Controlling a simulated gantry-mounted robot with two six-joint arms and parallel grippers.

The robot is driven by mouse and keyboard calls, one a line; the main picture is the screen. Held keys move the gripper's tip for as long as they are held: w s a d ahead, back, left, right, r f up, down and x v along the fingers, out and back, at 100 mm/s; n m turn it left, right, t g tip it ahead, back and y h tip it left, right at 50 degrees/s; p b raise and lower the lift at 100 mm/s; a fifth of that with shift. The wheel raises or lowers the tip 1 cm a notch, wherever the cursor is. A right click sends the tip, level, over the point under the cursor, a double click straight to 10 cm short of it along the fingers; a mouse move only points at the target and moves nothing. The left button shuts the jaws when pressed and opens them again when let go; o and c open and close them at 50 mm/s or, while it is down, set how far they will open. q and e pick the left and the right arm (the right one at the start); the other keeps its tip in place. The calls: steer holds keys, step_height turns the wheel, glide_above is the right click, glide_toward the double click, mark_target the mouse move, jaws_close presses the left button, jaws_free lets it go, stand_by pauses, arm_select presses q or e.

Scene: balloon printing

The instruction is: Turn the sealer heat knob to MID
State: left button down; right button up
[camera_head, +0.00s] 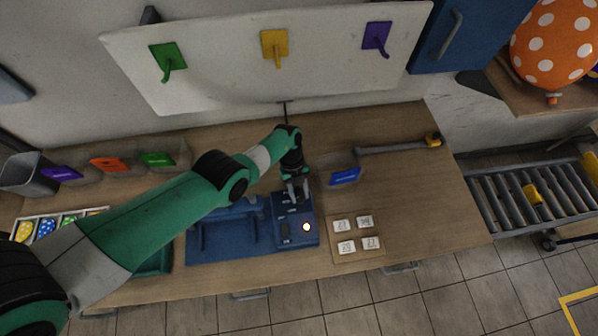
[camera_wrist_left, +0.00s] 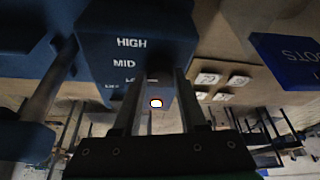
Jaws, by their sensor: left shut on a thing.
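The blue sealer (camera_head: 228,240) lies on the wooden worktop, with its control box (camera_head: 289,229) at its right end. A small light glows on the box. In the left wrist view the box face (camera_wrist_left: 150,25) shows white labels HIGH and MID, with a lower label partly covered. My left gripper (camera_head: 297,190) is over the back part of the box, its fingers pointing down at the face. In the wrist view its two fingers (camera_wrist_left: 158,76) are just right of the labels, closed on what appears to be the heat knob. The knob itself is mostly hidden, so its setting cannot be read.
A tray of numbered white tiles (camera_head: 357,254) lies right of the sealer. A bin with a blue label (camera_head: 345,177) stands behind that tray. A wall board (camera_head: 230,60) carries three coloured hooks. A roller conveyor (camera_head: 530,200) is at the right.

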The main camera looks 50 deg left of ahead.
stand_by(0.3)
arm_select(q)
steer(key=shift+c, duration=2.2)
jaws_free()
steer(key=p+v, duration=0.5)
steer(key=v, duration=0.6)
steer(key=shift+r, duration=0.3)
steer(key=shift+w, duration=0.1)
